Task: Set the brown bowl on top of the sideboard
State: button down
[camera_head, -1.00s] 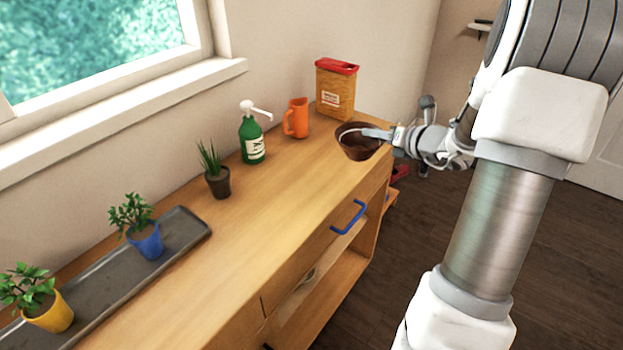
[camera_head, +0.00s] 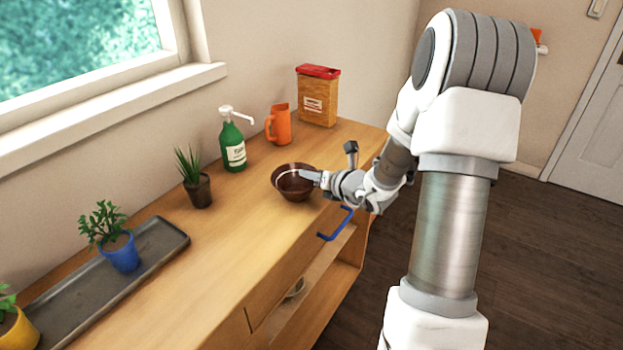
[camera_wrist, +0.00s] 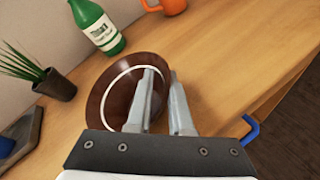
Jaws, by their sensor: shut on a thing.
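The brown bowl (camera_head: 292,186) is over the sideboard top (camera_head: 236,237), near its front edge, in the head view. My gripper (camera_head: 310,177) is shut on the bowl's right rim. In the wrist view the bowl (camera_wrist: 112,95) appears tilted, and one finger of my gripper (camera_wrist: 160,78) reaches inside it while the other stays outside. I cannot tell whether the bowl's base touches the wood or hangs just above it.
A green pump bottle (camera_head: 233,146), an orange mug (camera_head: 279,124) and a red-topped box (camera_head: 318,98) stand along the wall. A potted spiky plant (camera_head: 199,190) and a grey tray (camera_head: 60,300) are to the left. A blue drawer handle (camera_head: 337,226) sticks out in front.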

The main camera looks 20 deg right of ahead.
jog(key=shift+f, duration=0.1)
jog(key=shift+f, duration=0.15)
jog(key=c, duration=0.8)
grip_release()
jog(key=shift+r, duration=0.2)
jog(key=shift+s+r, duration=0.15)
jog(key=p+v, duration=0.2)
jog(key=v, duration=0.9)
jog(key=shift+s, duration=0.35)
